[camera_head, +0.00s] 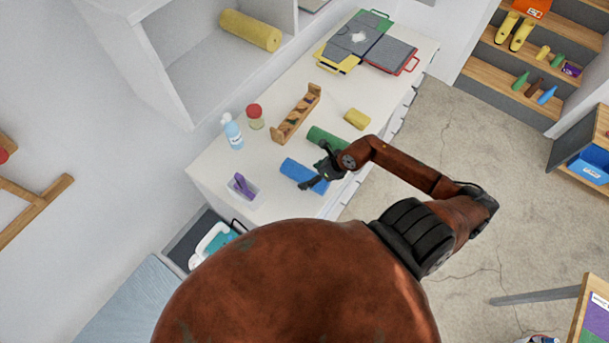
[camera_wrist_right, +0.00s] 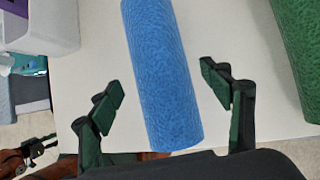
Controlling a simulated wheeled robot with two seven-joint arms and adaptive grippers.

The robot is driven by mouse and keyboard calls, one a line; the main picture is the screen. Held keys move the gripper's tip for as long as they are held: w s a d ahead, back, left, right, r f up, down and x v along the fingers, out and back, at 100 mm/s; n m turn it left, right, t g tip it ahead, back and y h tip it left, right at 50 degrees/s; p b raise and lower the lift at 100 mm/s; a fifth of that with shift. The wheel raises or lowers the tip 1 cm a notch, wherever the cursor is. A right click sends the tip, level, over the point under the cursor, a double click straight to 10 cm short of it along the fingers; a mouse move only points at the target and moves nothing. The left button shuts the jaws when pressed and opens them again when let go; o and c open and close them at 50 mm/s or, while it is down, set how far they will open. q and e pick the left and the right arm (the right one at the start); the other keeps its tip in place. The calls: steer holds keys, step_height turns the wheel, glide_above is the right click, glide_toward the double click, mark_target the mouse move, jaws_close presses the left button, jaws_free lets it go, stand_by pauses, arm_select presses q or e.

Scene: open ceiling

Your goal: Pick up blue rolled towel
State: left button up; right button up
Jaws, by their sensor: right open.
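The blue rolled towel (camera_head: 303,175) lies on the white counter (camera_head: 262,178) in the head view. It also shows in the right wrist view (camera_wrist_right: 162,75), running from the top edge down between the fingers. My right gripper (camera_head: 318,178) is at the towel's right end in the head view. In the right wrist view my right gripper (camera_wrist_right: 165,95) is open, one finger on each side of the towel, with a gap on both sides. I cannot tell its height over the towel. My left gripper is not in view.
A green rolled towel (camera_head: 327,138) lies close beside the blue one, and a yellow roll (camera_head: 357,118) farther back. A white box with purple items (camera_head: 243,187), a blue bottle (camera_head: 232,132), a red-lidded jar (camera_head: 255,117) and a wooden rack (camera_head: 297,113) stand on the counter.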

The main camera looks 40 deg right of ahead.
steer(key=shift+x, duration=1.15)
steer(key=shift+w+a+f, duration=0.1)
steer(key=shift+w+f, duration=0.1)
steer(key=shift+f, duration=0.05)
steer(key=c, duration=0.7)
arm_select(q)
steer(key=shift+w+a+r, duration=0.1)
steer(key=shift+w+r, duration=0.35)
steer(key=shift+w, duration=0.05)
arm_select(e)
steer(key=c, duration=0.7)
steer(key=shift+r, duration=0.15)
